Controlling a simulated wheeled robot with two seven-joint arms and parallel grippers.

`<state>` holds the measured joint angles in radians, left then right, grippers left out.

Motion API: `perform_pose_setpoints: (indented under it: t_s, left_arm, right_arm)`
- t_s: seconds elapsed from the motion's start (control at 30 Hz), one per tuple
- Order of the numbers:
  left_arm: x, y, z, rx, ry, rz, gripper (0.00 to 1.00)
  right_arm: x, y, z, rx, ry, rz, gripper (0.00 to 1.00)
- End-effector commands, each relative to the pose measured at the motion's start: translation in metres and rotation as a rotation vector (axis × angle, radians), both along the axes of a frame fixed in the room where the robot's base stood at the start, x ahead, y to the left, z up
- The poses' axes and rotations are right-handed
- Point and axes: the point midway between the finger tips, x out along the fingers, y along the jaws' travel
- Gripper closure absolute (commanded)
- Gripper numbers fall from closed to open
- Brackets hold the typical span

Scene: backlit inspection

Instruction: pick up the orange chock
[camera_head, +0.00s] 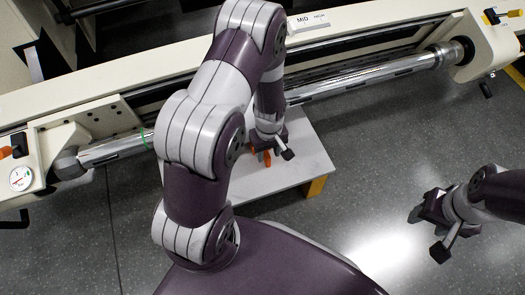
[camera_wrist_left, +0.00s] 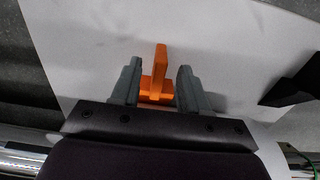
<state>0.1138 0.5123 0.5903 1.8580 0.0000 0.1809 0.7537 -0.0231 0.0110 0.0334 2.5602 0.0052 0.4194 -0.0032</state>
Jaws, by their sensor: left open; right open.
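The orange chock (camera_wrist_left: 160,70) stands on the white tabletop in the left wrist view, with an upright fin and a wider base. My left gripper (camera_wrist_left: 157,85) is open, with one finger on each side of the chock and a visible gap at the fin. In the head view the chock (camera_head: 267,158) shows only as small orange bits under my left gripper (camera_head: 268,150); the arm hides the rest. My right gripper (camera_head: 432,228) is open and empty above the grey floor, at the right of the head view.
The small white table (camera_head: 290,178) has an orange-yellow leg and a clear right part. Behind it a long machine with a shiny metal roller (camera_head: 365,77) runs across the view. A pressure gauge (camera_head: 20,178) sits at the machine's left end. Open floor lies at the right.

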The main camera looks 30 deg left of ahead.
Motion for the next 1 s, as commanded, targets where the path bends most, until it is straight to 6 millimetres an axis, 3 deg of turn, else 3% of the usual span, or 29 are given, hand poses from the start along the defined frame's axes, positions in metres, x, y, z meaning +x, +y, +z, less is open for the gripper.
perform_pose_setpoints:
  t_s: [0.13,0.23,0.47,0.6,1.0]
  left_arm:
    - [-0.001,-0.001,-0.034,0.000,0.000,0.000,0.55]
    - [-0.002,-0.001,-0.048,0.000,0.000,0.000,0.55]
    - [-0.001,-0.001,-0.045,0.000,0.000,-0.001,0.59]
    - [-0.002,-0.001,-0.045,0.000,0.000,-0.001,1.00]
    - [-0.002,-0.001,-0.040,0.000,0.000,-0.001,1.00]
  right_arm:
    - [0.000,0.000,-0.035,0.000,-0.001,0.000,0.47]
    - [0.000,0.000,-0.046,0.000,0.000,0.000,0.47]
    - [0.000,0.000,-0.042,0.000,-0.001,0.000,0.47]
    - [0.000,0.000,-0.042,0.000,-0.001,0.000,0.47]
    - [0.000,0.000,-0.034,0.000,0.000,0.000,0.47]
